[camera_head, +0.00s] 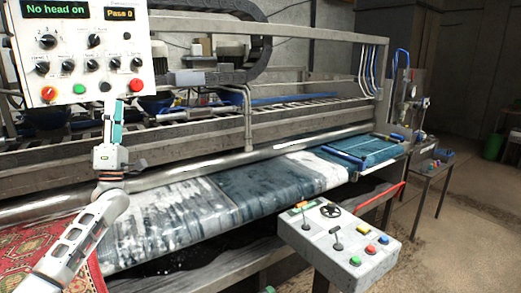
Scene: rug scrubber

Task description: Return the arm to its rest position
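My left arm (75,243) comes in from the lower left and bends upward over the near end of the machine. Its far end, with my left gripper (119,103), is just under the lower edge of a white control panel (70,67). The fingers are too small and pale against the panel to tell their opening, or whether they touch it. I see nothing clearly held. My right gripper is not in view.
The panel's displays read "No head on" and "Pass 0". A patterned red rug (35,252) lies at lower left beside a wet blue and white sheet (195,215). A grey control box (345,235) stands at right. Open floor (465,230) lies beyond.

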